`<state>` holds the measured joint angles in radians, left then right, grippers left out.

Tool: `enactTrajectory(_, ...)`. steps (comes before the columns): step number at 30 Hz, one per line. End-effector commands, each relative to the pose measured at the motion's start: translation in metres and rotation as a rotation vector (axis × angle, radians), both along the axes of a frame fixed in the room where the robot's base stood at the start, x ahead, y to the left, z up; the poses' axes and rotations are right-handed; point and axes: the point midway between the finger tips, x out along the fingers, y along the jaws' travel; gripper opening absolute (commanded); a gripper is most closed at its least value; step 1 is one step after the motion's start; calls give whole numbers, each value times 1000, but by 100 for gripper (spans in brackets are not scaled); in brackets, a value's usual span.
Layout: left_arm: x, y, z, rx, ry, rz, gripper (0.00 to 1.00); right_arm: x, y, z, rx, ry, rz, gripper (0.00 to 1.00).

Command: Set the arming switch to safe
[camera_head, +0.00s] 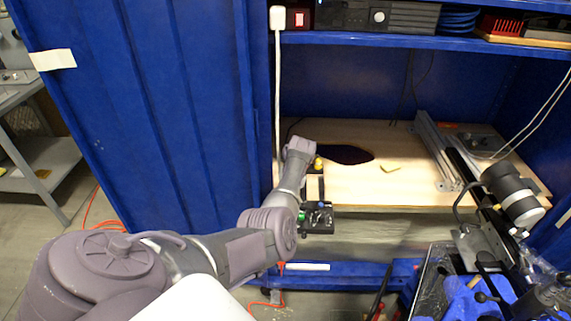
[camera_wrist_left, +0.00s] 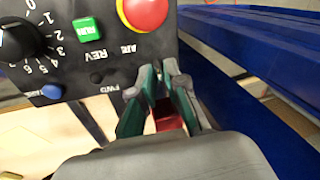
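A dark control box (camera_wrist_left: 95,30) fills the upper left of the left wrist view, its lettering upside down. It carries a numbered knob (camera_wrist_left: 20,40), a green RUN button (camera_wrist_left: 87,29), a red mushroom button (camera_wrist_left: 143,10) and a blue button (camera_wrist_left: 51,92). My left gripper (camera_wrist_left: 161,75) is at the box's edge, near the lettering, with a narrow gap between its fingers. A red part (camera_wrist_left: 169,118) shows between the fingers; whether they touch it is unclear. The fingers hide any switch there. In the head view, dark control hardware (camera_head: 318,218) sits at the bench front by my left arm.
The wooden bench top (camera_head: 400,193) inside the blue cabinet holds a dark oval patch (camera_head: 345,154) and a metal rail (camera_head: 440,150). The blue door (camera_head: 150,110) is at the left.

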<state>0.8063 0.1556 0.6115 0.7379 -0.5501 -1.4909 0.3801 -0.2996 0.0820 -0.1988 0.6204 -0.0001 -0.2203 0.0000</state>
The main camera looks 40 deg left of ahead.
Motion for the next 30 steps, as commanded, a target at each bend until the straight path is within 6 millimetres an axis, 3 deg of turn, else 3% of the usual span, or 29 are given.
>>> enactTrajectory(1,-1,0,-1,0,1,0,23,0,0,0,0,0,0,60)
enactTrajectory(4,-1,0,-1,0,1,0,37,0,0,0,0,0,0,60)
enactTrajectory(16,2,-2,9,0,-1,0,37,-1,2,0,3,1,1,60)
enactTrajectory(30,10,-19,98,2,-1,1,37,-1,2,0,2,0,0,60)
